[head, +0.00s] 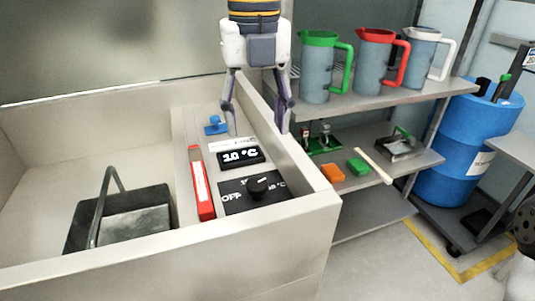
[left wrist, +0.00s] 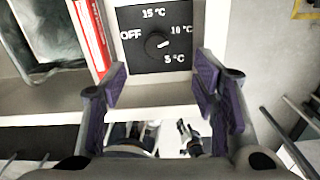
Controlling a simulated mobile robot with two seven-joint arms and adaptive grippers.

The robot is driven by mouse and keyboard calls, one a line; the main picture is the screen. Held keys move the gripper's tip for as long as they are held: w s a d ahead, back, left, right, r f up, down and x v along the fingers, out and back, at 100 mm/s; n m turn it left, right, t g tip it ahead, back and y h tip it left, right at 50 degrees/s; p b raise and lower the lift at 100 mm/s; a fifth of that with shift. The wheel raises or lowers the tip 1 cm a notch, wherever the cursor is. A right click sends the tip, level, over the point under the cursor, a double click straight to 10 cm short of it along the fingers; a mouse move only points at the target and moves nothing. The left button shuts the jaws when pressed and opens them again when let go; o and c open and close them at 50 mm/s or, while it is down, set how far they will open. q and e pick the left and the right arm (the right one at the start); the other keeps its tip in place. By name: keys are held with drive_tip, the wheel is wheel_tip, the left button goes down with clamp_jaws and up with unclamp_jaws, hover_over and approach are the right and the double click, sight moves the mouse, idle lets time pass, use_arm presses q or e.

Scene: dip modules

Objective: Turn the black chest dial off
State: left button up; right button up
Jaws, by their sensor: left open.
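The black dial (head: 257,187) sits on a black plate (head: 236,203) on the chest's top ledge. In the left wrist view the dial (left wrist: 156,43) has a white mark pointing right, near the 10 °C label; OFF is printed on its left. The black display (head: 240,157) behind the plate reads 10 °C. My left gripper (head: 256,128) is open and empty, pointing down behind and above the display, apart from the dial. In the left wrist view its purple-padded fingers (left wrist: 162,78) stand to either side below the dial.
The open chest holds a dark handled container (head: 118,222) at left. A red item (head: 202,185) lies beside the plate, and a blue item (head: 215,125) lies farther back. Right of the chest, a shelf (head: 360,112) bears pitchers, with a blue barrel (head: 462,150) beyond.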

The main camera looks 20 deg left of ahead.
sight(257, 183)
use_arm(q)
drive_tip(key=f, duration=0.1)
drive_tip(key=s+f, duration=0.1)
drive_tip(key=f, duration=0.1)
drive_tip(key=shift+s+f, duration=0.3)
drive_tip(key=shift+f, duration=0.05)
drive_tip(key=f, duration=0.7)
drive_tip(key=shift+w+f, duration=0.2)
drive_tip(key=shift+f, duration=0.2)
drive_tip(key=c, duration=1.2)
